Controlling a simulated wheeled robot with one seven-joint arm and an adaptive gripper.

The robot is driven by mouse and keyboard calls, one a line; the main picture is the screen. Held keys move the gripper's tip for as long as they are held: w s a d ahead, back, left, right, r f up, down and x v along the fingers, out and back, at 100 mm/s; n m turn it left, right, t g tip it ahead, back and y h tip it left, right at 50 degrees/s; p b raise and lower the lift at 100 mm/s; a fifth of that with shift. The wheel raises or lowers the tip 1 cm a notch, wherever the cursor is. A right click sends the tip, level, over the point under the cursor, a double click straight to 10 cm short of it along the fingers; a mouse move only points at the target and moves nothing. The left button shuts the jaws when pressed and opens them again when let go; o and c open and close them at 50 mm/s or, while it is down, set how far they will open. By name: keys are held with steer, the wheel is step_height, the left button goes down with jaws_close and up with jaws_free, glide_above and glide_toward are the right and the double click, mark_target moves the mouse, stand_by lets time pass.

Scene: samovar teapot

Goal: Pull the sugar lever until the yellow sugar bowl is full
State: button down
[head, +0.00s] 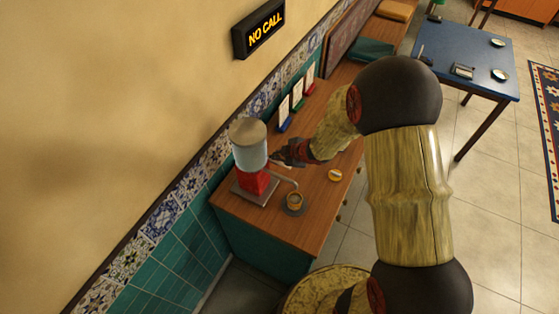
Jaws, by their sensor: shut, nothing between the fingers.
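The sugar dispenser (249,150) stands on the wooden counter by the tiled wall, with a grey lid, a clear pale body and a red base. A thin grey spout or arm (285,177) curves from it to the right. A small yellowish bowl (294,197) sits on a dark round stand below the end of that arm. Its fill level is too small to tell. Another small yellow round dish (335,175) with a pale middle lies further right. My gripper (277,157) is shut and empty, right beside the dispenser's body. The lever cannot be made out clearly; contact with it cannot be told.
Several small cards in coloured holders (297,95) stand along the wall behind my gripper. A blue table (465,55) with small items stands at the back right. The counter (290,226) is clear at its front end.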

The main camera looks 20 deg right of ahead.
mark_target(276, 162)
steer(key=shift+s+d+f+b, duration=0.1)
steer(key=shift+f+b, duration=0.95)
steer(key=shift+f, duration=0.4)
stand_by(1.5)
stand_by(0.4)
steer(key=shift+r+p, duration=1.9)
steer(key=shift+r, duration=0.05)
steer(key=r+p, duration=0.4)
steer(key=r, duration=0.1)
steer(key=shift+w+a+p, duration=0.25)
steer(key=shift+p, duration=0.15)
